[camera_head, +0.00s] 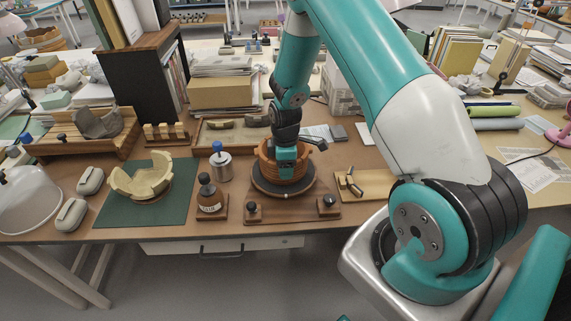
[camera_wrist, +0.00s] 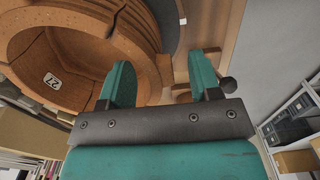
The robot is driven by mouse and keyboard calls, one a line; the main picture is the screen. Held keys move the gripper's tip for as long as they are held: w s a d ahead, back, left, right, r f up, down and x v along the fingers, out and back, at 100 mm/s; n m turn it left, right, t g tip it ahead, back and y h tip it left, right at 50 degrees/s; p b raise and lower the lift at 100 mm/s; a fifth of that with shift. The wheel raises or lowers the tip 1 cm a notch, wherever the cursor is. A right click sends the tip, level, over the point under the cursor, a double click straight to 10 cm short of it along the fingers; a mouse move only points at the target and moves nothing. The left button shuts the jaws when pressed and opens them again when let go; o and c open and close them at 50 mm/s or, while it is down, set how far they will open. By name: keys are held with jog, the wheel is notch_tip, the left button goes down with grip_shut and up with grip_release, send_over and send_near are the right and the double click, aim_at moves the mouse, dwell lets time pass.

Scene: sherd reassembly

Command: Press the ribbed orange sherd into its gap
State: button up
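A ribbed orange vessel (camera_head: 266,163) stands on a dark round turntable (camera_head: 262,189) near the table's front edge. My gripper (camera_head: 287,165) is at the vessel and hides part of it. The left finger overlaps the vessel's wall in the picture; contact cannot be told. I cannot tell the ribbed orange sherd apart from the vessel's body, nor see its gap clearly.
A pale broken bowl (camera_head: 142,180) sits on a green mat (camera_head: 123,211) at left. A wooden board (camera_head: 374,185) with small tools lies at right. Sherd trays are behind.

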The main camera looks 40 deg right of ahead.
notch_tip(320, 180, up, 17)
jog(key=b, duration=0.2)
jog(key=shift+r, duration=0.2)
dwell(0.6)
jog(key=s+a+r+m+y, duration=0.1)
jog(key=s+a+r, duration=0.3)
jog(key=a, duration=0.3)
jog(key=s+a+r+m+y, duration=0.1)
jog(key=s+a+r, duration=0.35)
jog(key=a, duration=0.35)
jog(key=s+a+r+m+y, duration=0.1)
jog(key=s+a, duration=0.3)
jog(key=s, duration=0.3)
jog(key=s+a+r+m+y, duration=0.1)
jog(key=s+a, duration=0.3)
jog(key=s, duration=0.4)
jog(key=shift+s+a+r, duration=0.2)
jog(key=shift+a+r, duration=0.05)
jog(key=shift+r, duration=0.2)
